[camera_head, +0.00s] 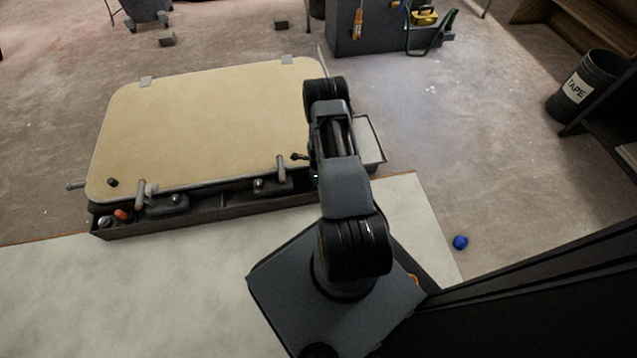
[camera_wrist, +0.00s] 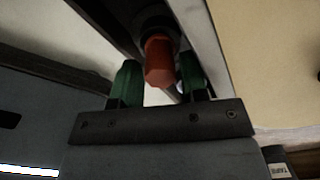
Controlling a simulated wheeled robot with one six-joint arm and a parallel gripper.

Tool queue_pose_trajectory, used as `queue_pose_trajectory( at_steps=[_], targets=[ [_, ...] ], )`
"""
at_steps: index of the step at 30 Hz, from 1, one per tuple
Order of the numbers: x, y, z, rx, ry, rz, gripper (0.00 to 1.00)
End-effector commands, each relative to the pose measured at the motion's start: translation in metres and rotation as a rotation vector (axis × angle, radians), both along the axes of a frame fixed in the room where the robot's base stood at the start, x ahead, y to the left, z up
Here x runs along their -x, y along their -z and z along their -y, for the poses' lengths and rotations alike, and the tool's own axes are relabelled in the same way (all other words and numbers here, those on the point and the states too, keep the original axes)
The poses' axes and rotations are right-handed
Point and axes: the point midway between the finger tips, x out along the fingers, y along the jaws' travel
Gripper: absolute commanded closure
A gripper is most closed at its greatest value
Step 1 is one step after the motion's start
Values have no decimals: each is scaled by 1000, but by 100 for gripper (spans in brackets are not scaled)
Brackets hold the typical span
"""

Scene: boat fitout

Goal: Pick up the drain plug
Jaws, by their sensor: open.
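In the wrist view a red-orange piece with a blunt faceted end (camera_wrist: 158,62), which looks like the drain plug, shows between my gripper's green fingers (camera_wrist: 158,84). A dark round part sits behind it. The fingers are apart, with a gap visible on each side of the piece; I cannot tell how far ahead of them it is. In the head view my arm hides the gripper. A small red piece (camera_head: 122,215) shows at the left end of the dark tray (camera_head: 215,215); I cannot tell if it is the same piece.
A beige panel (camera_head: 205,125) with clamps along its edges lies above the tray. A pale worktop (camera_head: 120,290) is in front. A blue ball (camera_head: 460,242) lies on the floor at right, and a black TAPE bin (camera_head: 590,85) stands farther back. Open floor lies between.

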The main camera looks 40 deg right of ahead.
Motion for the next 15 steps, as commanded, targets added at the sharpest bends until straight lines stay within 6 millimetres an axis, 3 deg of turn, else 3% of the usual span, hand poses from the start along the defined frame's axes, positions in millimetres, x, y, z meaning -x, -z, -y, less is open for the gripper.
queue_pose_trajectory(
  at_steps=[2,9,15],
  targets=[
    [0,10,0,0,0,0,60],
    [0,9,0,0,0,0,61],
    [0,9,0,0,0,0,80]
  ],
)
